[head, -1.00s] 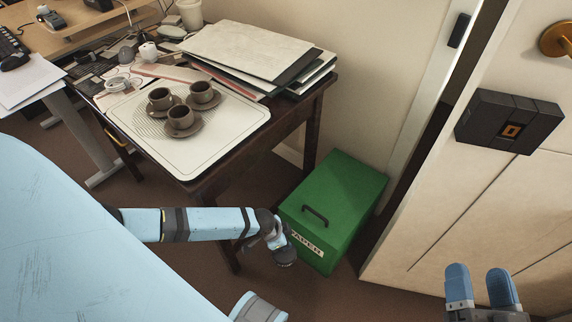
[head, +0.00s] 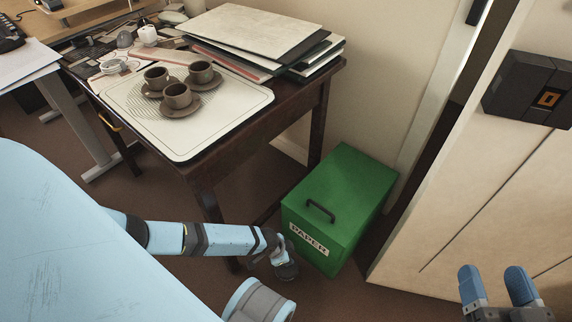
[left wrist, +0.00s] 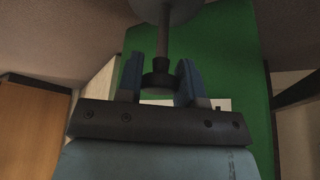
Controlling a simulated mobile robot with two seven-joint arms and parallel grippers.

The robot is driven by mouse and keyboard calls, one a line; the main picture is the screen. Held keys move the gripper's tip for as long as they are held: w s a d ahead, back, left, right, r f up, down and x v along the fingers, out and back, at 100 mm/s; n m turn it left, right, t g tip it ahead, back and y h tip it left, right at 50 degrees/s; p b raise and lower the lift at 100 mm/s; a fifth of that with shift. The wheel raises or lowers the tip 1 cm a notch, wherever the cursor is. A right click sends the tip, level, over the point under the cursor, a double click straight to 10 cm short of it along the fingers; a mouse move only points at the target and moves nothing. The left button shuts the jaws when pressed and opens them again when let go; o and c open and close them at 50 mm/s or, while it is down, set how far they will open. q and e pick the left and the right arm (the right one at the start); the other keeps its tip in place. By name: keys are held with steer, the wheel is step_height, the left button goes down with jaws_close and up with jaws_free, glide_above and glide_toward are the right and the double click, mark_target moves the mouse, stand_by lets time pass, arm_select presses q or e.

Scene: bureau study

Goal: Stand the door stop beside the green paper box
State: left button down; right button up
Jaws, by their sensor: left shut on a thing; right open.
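The green paper box (head: 330,205) stands on the floor right of the desk, with a dark lid handle and a PAPER label on its front. My left gripper (left wrist: 159,78) is shut on the door stop (left wrist: 164,38), which shows a thin grey stem, a dark collar between the fingers and a round disc at the picture's top. The box's green side (left wrist: 225,60) fills the background there. In the head view my left wrist is at the box's front left corner; its fingers and the door stop are mostly hidden. My right gripper (head: 496,284) is open and empty at lower right.
The dark wooden desk (head: 205,175) with a tray (head: 185,148), several cups and stacked folders (head: 255,35) stands left of the box. A cream door (head: 460,200) with a dark lock is at right. Brown floor (head: 340,300) is bare in front of the box.

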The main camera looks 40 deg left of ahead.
arm_select(q)
step_height(320, 180, down, 3)
steer(key=shift+w+r+b, duration=0.1)
steer(key=shift+r+b, duration=0.05)
steer(key=shift+b, duration=0.45)
steer(key=c, duration=0.8)
jaws_free()
arm_select(e)
steer(key=shift+w+d+r+n+t, duration=0.15)
steer(key=shift+w+d+n+t, duration=0.1)
steer(key=shift+w+n+t, duration=0.25)
arm_select(q)
steer(key=shift+o, duration=0.2)
arm_select(e)
steer(key=shift+s+r, duration=0.1)
